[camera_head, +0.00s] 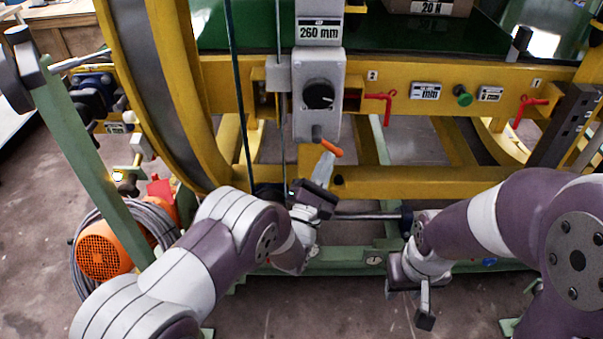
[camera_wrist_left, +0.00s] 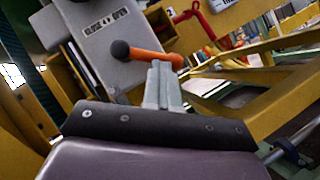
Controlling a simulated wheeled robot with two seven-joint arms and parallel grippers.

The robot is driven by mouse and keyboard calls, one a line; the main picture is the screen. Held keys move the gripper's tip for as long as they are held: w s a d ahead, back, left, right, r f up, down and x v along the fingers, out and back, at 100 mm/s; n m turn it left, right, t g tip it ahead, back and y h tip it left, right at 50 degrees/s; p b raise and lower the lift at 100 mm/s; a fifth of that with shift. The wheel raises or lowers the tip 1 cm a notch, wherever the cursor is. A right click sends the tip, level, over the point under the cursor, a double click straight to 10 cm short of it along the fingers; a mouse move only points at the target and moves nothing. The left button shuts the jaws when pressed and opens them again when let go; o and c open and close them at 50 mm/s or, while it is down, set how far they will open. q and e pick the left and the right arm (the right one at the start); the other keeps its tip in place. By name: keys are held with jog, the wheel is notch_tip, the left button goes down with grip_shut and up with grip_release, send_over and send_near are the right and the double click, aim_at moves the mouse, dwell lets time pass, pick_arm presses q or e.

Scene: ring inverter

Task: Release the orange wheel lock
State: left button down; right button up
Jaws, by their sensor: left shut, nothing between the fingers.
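The orange wheel lock (camera_head: 331,148) is a short orange lever with a dark round end, at the bottom of a grey control box (camera_head: 318,95). It also shows in the left wrist view (camera_wrist_left: 153,55), lying roughly sideways below a label reading "CLOSE" and "OPEN". My left gripper (camera_head: 325,165) is shut and empty. Its pale fingertips (camera_wrist_left: 163,75) are at the outer end of the lever, overlapping it in the picture; I cannot tell whether they touch. My right gripper (camera_head: 425,308) hangs low at the right, away from the lock, and its opening is unclear.
A yellow frame beam (camera_head: 430,75) carries red handles (camera_head: 380,97) and a green knob (camera_head: 463,96) right of the box. A yellow ring (camera_head: 185,90) stands to the left. Dark vertical rods or cables run close beside the box. An orange motor (camera_head: 103,250) stands on the floor.

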pick_arm(q)
jog(key=shift+d+r+b, duration=0.25)
jog(key=shift+d+b, duration=0.25)
jog(key=shift+d, duration=0.1)
pick_arm(e)
jog(key=shift+f, duration=0.7)
pick_arm(q)
jog(key=shift+d+r, duration=0.15)
pick_arm(e)
jog(key=shift+f, duration=0.1)
